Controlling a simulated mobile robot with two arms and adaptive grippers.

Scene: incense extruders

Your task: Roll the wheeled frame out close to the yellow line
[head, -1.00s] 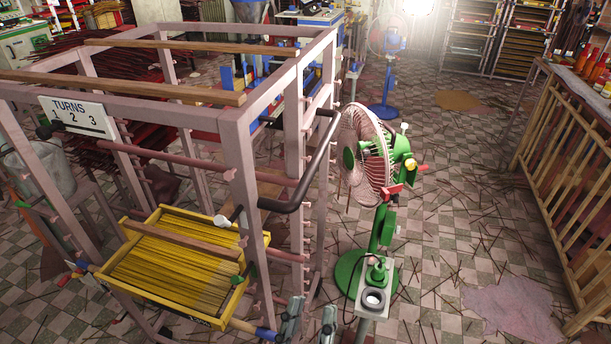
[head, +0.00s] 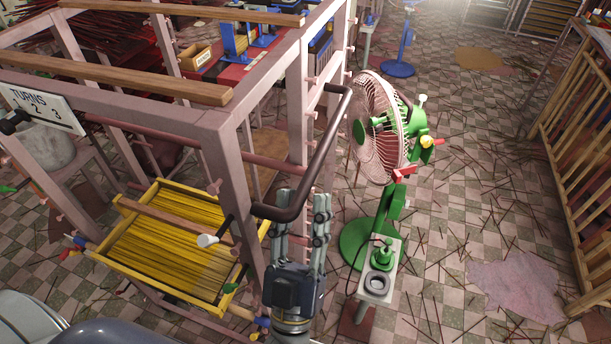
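The frame (head: 235,125) is a tall pinkish metal rack at left and centre, with wooden bars across its top and a "TURNS 1 2 3" sign. A dark bent handle (head: 320,150) runs along its right side. A yellow tray (head: 160,190) of thin yellow sticks sits low inside it. The frame's wheels are not clearly visible. No yellow floor line shows.
A green fan (head: 382,135) on a round base stands just right of the frame, beside a small grey stand (head: 380,283). A wooden slatted rack (head: 580,150) lines the right edge. Checkered floor (head: 445,220) strewn with thin sticks lies between.

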